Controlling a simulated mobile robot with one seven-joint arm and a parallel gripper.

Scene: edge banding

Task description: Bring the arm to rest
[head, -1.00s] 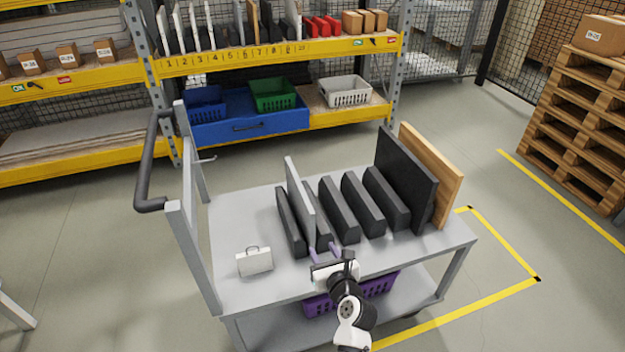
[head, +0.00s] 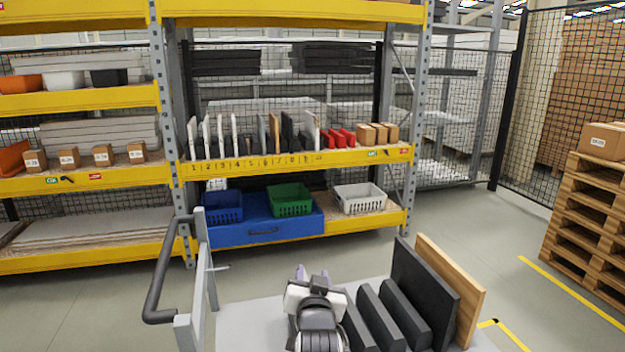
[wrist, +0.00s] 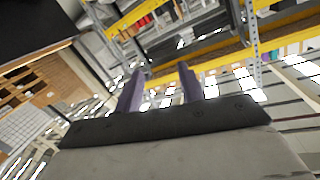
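My gripper (head: 312,275) is raised over the near part of the grey cart (head: 250,315) in the head view, its fingers pointing away toward the shelves. In the wrist view my gripper (wrist: 160,92) shows two purple fingers standing apart with nothing between them. My arm hides part of the cart top and some of the dark slotted blocks (head: 380,315) on it.
A tall black panel (head: 425,290) and a wooden panel (head: 455,290) stand at the cart's right. The yellow rack behind holds numbered upright panels (head: 222,138), a green basket (head: 290,200) and a blue drawer (head: 262,232). A pallet stack (head: 590,225) stands far right.

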